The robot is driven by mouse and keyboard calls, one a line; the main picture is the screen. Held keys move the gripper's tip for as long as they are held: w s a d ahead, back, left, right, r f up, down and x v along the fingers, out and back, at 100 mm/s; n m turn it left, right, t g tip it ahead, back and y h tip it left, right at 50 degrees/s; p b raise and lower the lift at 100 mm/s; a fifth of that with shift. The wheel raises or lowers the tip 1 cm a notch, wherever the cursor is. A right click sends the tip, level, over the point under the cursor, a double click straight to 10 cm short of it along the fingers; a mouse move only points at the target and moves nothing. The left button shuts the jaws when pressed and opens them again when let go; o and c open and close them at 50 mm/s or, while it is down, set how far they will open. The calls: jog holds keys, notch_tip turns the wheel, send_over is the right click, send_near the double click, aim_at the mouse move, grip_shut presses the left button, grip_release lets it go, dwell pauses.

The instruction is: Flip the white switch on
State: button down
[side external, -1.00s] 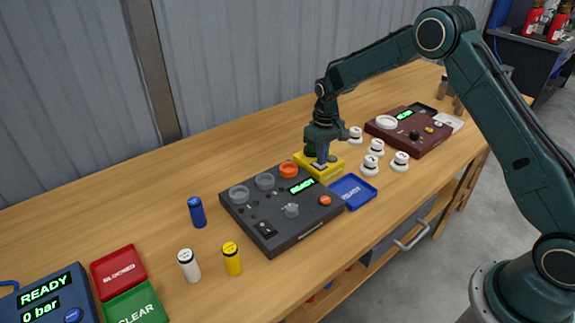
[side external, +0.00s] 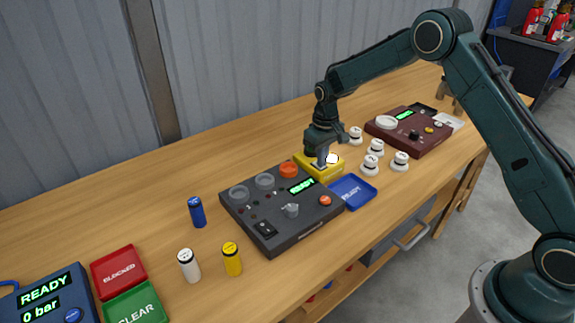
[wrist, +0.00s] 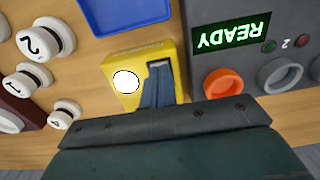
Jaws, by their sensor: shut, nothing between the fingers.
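A yellow switch box (side external: 327,173) stands behind the dark grey console on the bench. In the wrist view the yellow box (wrist: 118,68) has a round lamp (wrist: 126,81) on top, lit bright white. My gripper (side external: 321,163) is shut and empty, pointing down with its fingertips at the box top beside the lamp. In the wrist view my gripper's fingers (wrist: 158,72) cover most of the switch spot. The switch lever is mostly hidden, and I cannot tell its position.
The dark grey console (side external: 282,208) with a READY screen and knobs sits beside the box. A blue tray (side external: 353,191) lies in front of it. Several white numbered knobs (side external: 370,165) and a dark red console (side external: 415,138) stand to the right.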

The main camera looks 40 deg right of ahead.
jog(key=shift+r, duration=3.4)
jog(key=shift+r, duration=0.1)
